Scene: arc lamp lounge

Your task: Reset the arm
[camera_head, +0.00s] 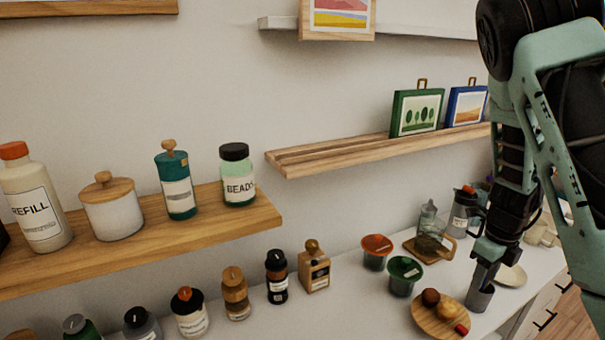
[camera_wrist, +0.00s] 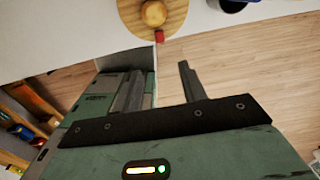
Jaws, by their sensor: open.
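My arm hangs down at the right of the head view, in teal and black. My gripper (camera_head: 482,280) points down by the front part of the white counter, just right of the round wooden board. In the wrist view my gripper (camera_wrist: 163,82) has its two grey fingers apart, with nothing between them. Wood floor shows beyond the fingers. The fingertips are partly hard to make out in the head view.
The round wooden board (camera_head: 427,318) holds round brown items and a red piece. Red-topped (camera_head: 376,250) and green-topped (camera_head: 403,274) containers stand nearby. Glassware and a pitcher (camera_head: 464,212) are behind my gripper. Wall shelves (camera_head: 330,160) hold small pictures; jars line the left shelf (camera_head: 150,246).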

